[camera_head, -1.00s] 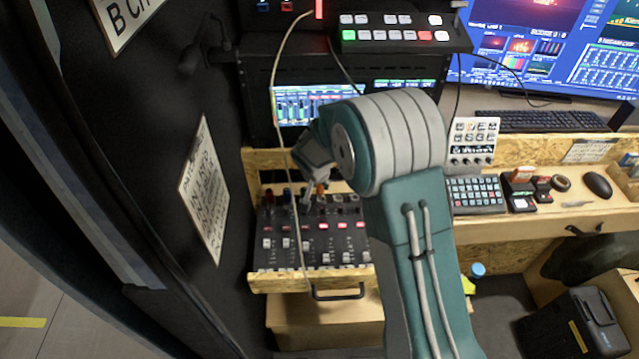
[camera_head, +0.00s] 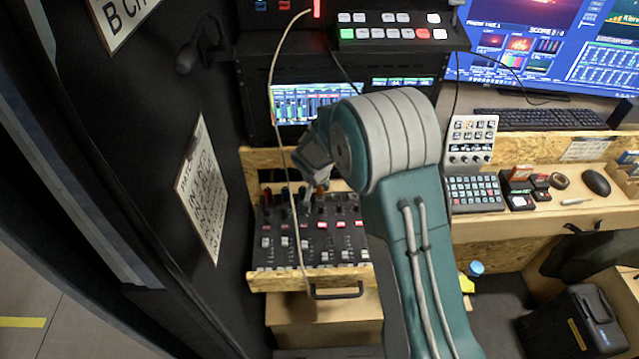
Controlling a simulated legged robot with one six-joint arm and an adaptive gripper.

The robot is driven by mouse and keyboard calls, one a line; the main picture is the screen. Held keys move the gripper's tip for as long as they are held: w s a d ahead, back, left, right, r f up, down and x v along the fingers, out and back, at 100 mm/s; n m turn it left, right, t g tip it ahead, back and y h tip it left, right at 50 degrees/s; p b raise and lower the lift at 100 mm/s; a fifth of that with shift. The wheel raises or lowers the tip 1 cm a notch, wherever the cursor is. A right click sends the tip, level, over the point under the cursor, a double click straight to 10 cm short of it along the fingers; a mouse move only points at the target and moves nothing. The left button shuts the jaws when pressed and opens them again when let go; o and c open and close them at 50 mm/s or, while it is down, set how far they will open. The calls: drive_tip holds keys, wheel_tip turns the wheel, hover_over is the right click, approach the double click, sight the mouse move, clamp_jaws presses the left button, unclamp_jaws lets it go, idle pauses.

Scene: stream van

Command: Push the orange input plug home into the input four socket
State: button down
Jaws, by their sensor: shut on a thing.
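The orange input plug (camera_head: 320,191) shows as a small orange spot at the back edge of the audio mixer (camera_head: 312,254), at about the fourth place along its row of inputs. My gripper (camera_head: 311,192) reaches down to it from behind my arm and is shut on it. The fingertips are small and partly hidden by the wrist. The input four socket is hidden under the plug and fingers, so I cannot tell how deep the plug sits.
Dark plugs or knobs stand along the mixer's back row. A pale cable (camera_head: 274,110) hangs down across the mixer's left part. The wooden drawer (camera_head: 277,283) holds the mixer, beside the black wall with a paper sign (camera_head: 203,188). A keypad (camera_head: 474,190) lies right of my arm.

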drive_tip(key=shift+f, duration=0.8)
drive_tip(key=shift+c, duration=2)
unclamp_jaws()
drive_tip(key=v, duration=1.1)
drive_tip(key=shift+r, duration=0.4)
drive_tip(key=shift+s+a, duration=0.1)
drive_tip(key=shift+a, duration=0.05)
